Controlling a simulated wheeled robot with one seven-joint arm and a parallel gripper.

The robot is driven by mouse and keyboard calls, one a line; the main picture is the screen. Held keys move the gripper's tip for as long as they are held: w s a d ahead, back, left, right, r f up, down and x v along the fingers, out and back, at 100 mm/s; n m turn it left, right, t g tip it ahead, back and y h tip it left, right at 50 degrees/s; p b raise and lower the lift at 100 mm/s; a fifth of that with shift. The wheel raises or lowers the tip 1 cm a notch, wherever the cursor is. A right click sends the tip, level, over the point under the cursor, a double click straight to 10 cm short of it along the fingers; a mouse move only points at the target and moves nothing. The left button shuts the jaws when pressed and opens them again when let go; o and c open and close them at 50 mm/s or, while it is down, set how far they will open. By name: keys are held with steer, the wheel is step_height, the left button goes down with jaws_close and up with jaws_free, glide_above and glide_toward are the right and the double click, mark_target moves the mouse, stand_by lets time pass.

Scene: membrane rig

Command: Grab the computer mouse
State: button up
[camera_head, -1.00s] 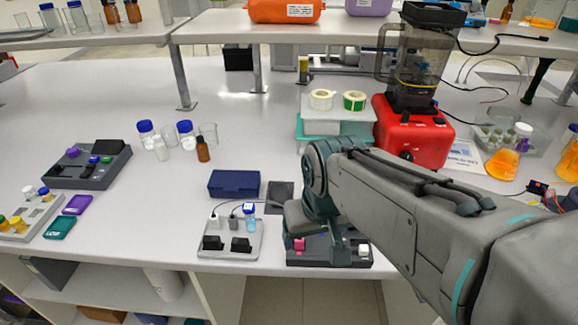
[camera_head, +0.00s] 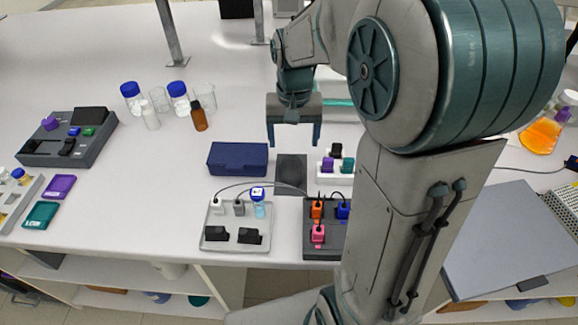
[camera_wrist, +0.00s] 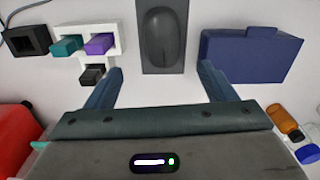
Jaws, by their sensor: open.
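The computer mouse (camera_wrist: 158,37) is dark grey and lies on a dark grey pad (camera_wrist: 178,66) on the white bench. It shows faintly on the pad in the head view (camera_head: 291,172). My gripper (camera_head: 294,140) is open and empty above the bench, pointing down, on the far side of the mouse. In the wrist view, my gripper (camera_wrist: 160,70) has its two fingers spread, and the mouse lies ahead of the gap between them.
A navy box (camera_head: 237,159) stands left of the pad. A white holder with coloured blocks (camera_head: 335,168) stands on its right. A grey tray (camera_head: 236,224) with plugs and a vial is in front, with cables close by. Glassware and bottles (camera_head: 199,116) stand farther left.

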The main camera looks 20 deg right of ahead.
mark_target(291, 164)
step_height(291, 164, down, 2)
steer(key=shift+f, duration=0.2)
steer(key=f, duration=0.4)
steer(key=shift+s+a+f, duration=0.25)
steer(key=shift+a+f, duration=0.1)
steer(key=shift+f, duration=0.45)
steer(key=c, duration=1.1)
